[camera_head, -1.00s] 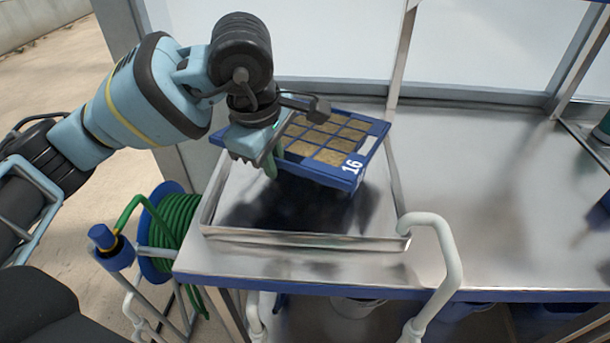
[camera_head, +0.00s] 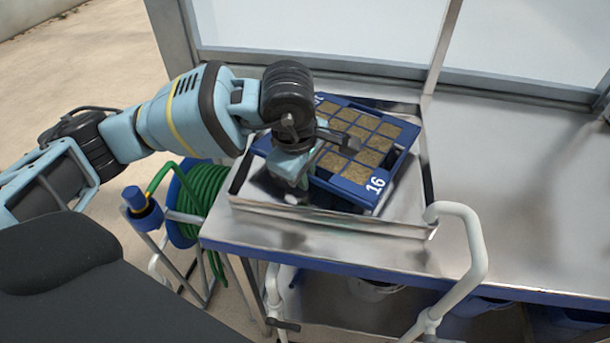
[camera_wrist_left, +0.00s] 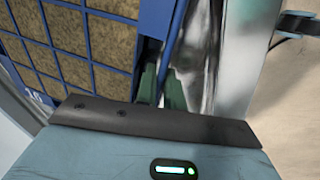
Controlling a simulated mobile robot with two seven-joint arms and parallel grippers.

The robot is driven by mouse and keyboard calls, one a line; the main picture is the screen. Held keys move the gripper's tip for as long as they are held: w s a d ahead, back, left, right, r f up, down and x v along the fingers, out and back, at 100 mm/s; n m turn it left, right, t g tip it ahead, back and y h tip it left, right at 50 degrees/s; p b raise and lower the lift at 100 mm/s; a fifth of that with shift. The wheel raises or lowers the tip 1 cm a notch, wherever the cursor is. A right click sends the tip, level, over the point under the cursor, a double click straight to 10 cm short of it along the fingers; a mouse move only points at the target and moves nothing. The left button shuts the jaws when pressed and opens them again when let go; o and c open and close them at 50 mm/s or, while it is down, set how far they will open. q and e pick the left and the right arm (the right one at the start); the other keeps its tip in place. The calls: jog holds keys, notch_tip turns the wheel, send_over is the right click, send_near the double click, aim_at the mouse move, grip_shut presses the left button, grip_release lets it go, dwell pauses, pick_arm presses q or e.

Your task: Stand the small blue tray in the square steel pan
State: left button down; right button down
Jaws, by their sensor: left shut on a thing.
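The small blue tray (camera_head: 350,190) has soil-filled cells and a white 16 on its front corner. It is over the square steel pan (camera_head: 330,222), turned at an angle to the pan's walls. I cannot tell whether its underside touches the pan floor. My left gripper (camera_head: 300,180) is shut on the tray's left side wall. In the left wrist view the tray (camera_wrist_left: 148,22) fills the upper left, and the green fingertips (camera_wrist_left: 160,88) are at its blue wall. The tray hides much of the pan floor. My right gripper is not in view.
The steel bench (camera_head: 520,200) is clear to the right of the pan. A white pipe handle (camera_head: 470,235) rises at the pan's front right corner. A green hose reel (camera_head: 200,205) stands at the bench's left end. A window frame (camera_head: 440,45) runs behind.

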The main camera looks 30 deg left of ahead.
pick_arm(q)
jog(key=shift+w+f, duration=0.1)
jog(key=shift+f, duration=0.3)
jog(key=c, duration=1.5)
grip_release()
jog(key=v, duration=1.2)
